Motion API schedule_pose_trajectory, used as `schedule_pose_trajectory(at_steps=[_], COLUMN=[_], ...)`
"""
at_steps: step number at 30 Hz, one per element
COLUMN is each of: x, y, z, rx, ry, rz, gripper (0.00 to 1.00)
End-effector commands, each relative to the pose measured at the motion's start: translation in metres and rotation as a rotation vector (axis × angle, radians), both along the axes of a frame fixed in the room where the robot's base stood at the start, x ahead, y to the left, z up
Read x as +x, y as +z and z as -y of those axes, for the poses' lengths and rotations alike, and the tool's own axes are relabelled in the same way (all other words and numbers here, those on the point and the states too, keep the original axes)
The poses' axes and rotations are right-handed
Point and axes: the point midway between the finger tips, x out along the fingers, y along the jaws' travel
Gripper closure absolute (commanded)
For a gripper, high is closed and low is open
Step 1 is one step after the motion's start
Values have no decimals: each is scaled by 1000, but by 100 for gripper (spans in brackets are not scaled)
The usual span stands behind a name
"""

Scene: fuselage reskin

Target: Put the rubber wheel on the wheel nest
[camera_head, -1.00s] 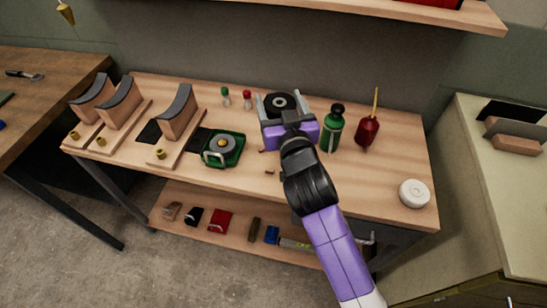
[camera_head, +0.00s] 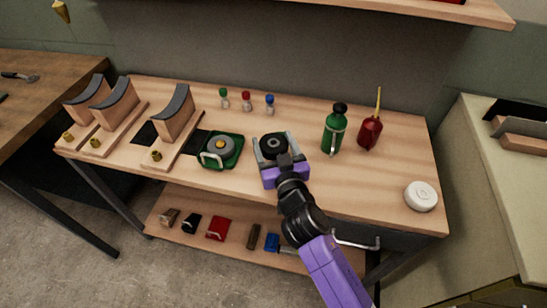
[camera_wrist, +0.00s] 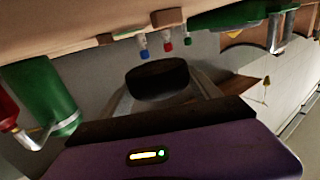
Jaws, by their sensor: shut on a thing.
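The rubber wheel (camera_head: 273,147) is a black disc with a lighter ring at its centre. My gripper (camera_head: 274,141) is shut on it, with a grey finger on either side, over the middle of the workbench. The wrist view also shows the wheel (camera_wrist: 157,78) between the fingers. I cannot tell whether it touches the bench top. I cannot tell for sure whether this is the wheel nest.
Small bottles with green, red and blue caps (camera_head: 269,104) stand behind the wheel. A green bottle (camera_head: 333,132) and a red oil can (camera_head: 370,133) stand to the right. Wooden cradles (camera_head: 175,120) stand at left. A white round item (camera_head: 420,196) lies near the right end.

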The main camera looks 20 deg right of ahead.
Motion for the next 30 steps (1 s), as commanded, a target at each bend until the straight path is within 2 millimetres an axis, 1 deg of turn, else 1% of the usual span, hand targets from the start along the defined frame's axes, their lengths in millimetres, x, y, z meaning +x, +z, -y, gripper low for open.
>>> schedule_pose_trajectory(at_steps=[4, 9, 11, 14, 21, 25, 26, 27, 29, 30], x=[0, 0, 0, 0, 0, 0, 0, 0, 0, 0], y=[-11, -38, -44, -47, -46, -50, -50, -49, -49, -49], z=[0, 0, 0, 0, 0, 0, 0, 0, 0, 0], rx=[0, -1, 0, 1, 1, 1, 1, 0, 0, 0], ry=[0, 0, 0, 1, 0, 0, 0, 0, 0, 0], rz=[1, 1, 0, 2, 2, 2, 0, 0, 0, 0], gripper=[82, 82, 82, 82, 82, 82, 27, 19, 7, 7])
